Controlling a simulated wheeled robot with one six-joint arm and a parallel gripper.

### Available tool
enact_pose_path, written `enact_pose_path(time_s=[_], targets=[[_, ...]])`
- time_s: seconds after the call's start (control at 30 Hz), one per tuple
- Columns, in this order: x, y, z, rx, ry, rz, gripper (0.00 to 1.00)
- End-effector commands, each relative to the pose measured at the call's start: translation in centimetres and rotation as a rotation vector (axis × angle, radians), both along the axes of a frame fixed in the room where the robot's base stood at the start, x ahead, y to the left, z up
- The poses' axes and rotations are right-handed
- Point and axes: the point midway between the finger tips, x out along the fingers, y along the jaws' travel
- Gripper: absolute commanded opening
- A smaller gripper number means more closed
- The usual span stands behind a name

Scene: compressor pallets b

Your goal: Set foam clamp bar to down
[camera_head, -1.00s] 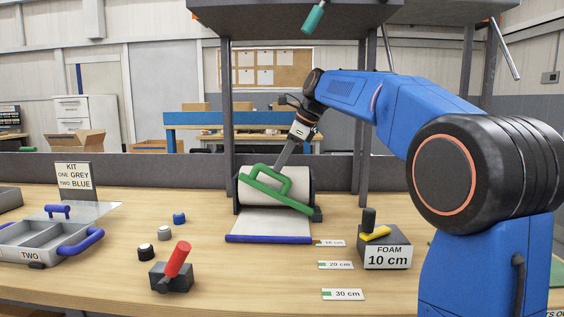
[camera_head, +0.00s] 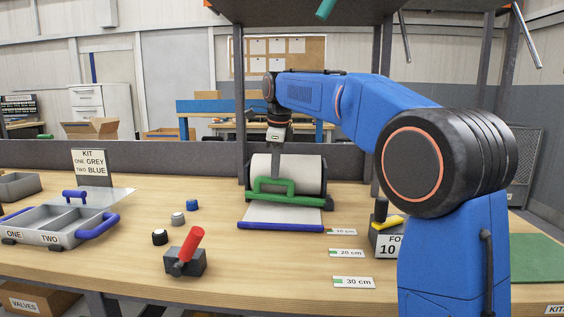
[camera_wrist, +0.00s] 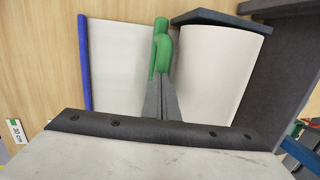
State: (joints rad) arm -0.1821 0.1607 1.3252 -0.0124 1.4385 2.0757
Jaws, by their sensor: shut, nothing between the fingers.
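The foam clamp bar (camera_head: 290,199) is a green bar with a raised loop handle. It lies across the front of the white foam roll (camera_head: 310,165) in its dark holder. A foam sheet (camera_head: 282,216) runs out in front of it to a blue edge bar (camera_head: 280,227). My gripper (camera_head: 276,177) points down at the handle from behind and above. In the wrist view, the shut fingers (camera_wrist: 162,80) reach the green bar (camera_wrist: 161,45) and seem to touch or overlap it. Nothing is between them. The bar looks level in the head view.
Length labels for 10, 20 and 30 cm (camera_head: 353,282) lie right of the sheet. A foam label block (camera_head: 388,238) with a yellow lever stands further right. A red-handled lever (camera_head: 190,250) and a divided tray (camera_head: 60,226) are at left. Shelf posts (camera_head: 240,120) flank the roll.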

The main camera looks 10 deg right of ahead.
Motion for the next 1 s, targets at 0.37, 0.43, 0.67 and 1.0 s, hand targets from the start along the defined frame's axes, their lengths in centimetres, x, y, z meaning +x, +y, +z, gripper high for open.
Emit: enact_pose_path(time_s=[0.37, 0.43, 0.67, 1.0], targets=[[0.2, 0.9, -1.9, 0.005, -0.001, 0.0, 0.0], [0.3, 0.9, -2.1, 0.005, 0.0, 0.0, 0.0], [0.3, 1.0, -2.3, 0.005, 0.003, 0.0, 0.0], [0.0, 0.3, -1.5, 0.007, 0.002, -0.002, 0.0]])
